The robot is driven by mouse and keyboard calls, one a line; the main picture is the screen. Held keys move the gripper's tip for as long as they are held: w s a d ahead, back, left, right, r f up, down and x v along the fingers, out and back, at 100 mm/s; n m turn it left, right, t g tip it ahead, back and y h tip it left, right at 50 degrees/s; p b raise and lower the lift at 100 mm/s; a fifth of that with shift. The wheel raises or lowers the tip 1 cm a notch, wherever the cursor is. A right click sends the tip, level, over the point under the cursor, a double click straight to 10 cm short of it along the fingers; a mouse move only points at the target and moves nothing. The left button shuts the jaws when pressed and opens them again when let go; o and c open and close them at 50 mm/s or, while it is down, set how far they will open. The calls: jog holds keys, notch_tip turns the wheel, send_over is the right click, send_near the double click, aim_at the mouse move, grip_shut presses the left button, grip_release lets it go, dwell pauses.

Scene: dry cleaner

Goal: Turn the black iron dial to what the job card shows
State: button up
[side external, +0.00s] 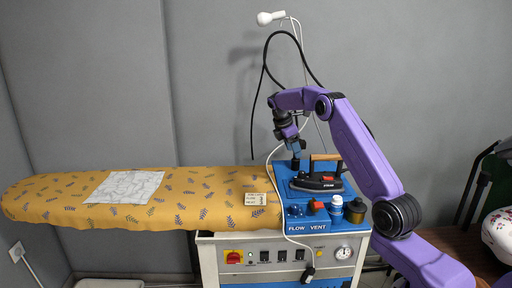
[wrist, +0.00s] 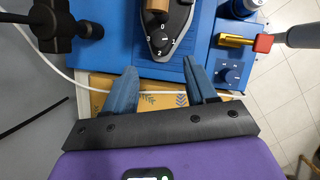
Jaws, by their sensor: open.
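The dark iron (side external: 318,184) with a brown wooden handle rests on the blue unit top; its front part also shows in the wrist view (wrist: 182,22). The black iron dial (wrist: 160,40) sits on this front part, with white figures around it; 0 and 2 are legible, its pointer setting is not clear. The job card (side external: 256,199) lies at the right end of the padded board; its large figure looks like a 3, but is small. My gripper (wrist: 161,72) is open and empty, its blue fingers apart just short of the iron's nose.
A white cord (wrist: 75,82) crosses near my fingers. The yellow padded board (side external: 80,205) holds a pale cloth (side external: 124,187).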

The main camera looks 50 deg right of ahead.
jog(key=v, duration=0.7)
jog(key=s+a+t+y, duration=0.1)
jog(key=a+t, duration=0.1)
jog(key=a, duration=1.6)
jog(key=shift+s+a+r+n, duration=0.3)
jog(key=shift+s+r, duration=0.05)
jog(key=shift+r, duration=0.05)
